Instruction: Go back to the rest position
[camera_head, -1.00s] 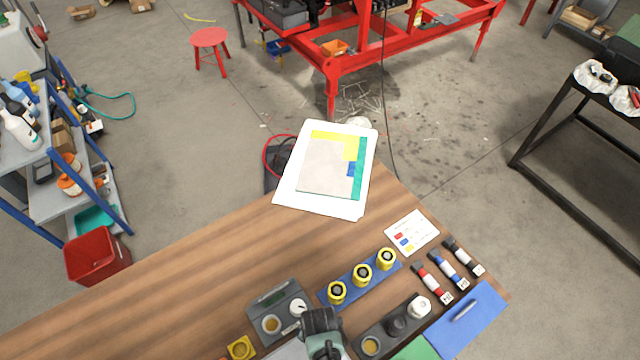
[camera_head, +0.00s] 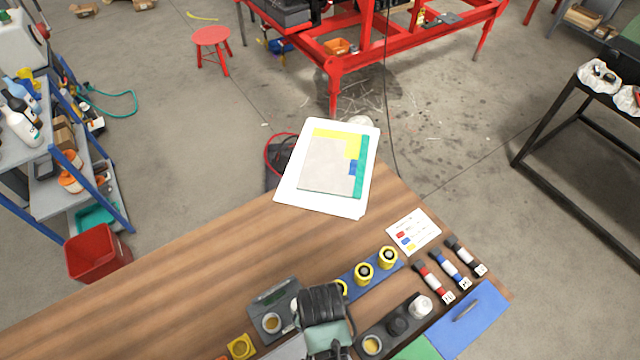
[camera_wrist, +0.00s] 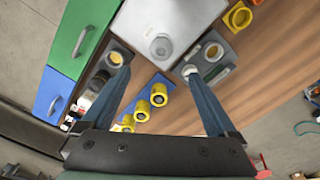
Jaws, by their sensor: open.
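My gripper (camera_wrist: 157,73) shows in the wrist view with its two blue-grey fingers wide apart and nothing between them. Beyond the fingers lie a grey plate with a metal knob (camera_wrist: 161,46) and a blue strip with yellow-ringed parts (camera_wrist: 159,94). In the head view my wrist is above the front of the wooden bench (camera_head: 190,275), and it hides the fingertips. It also covers part of the blue strip (camera_head: 375,282) and part of the grey gauge box (camera_head: 271,300).
Red, blue and black-banded cylinders (camera_head: 449,264) lie at the bench's right, beside a blue panel (camera_head: 470,322). A dark tray (camera_head: 397,324) holds round parts. The bench's left is clear.

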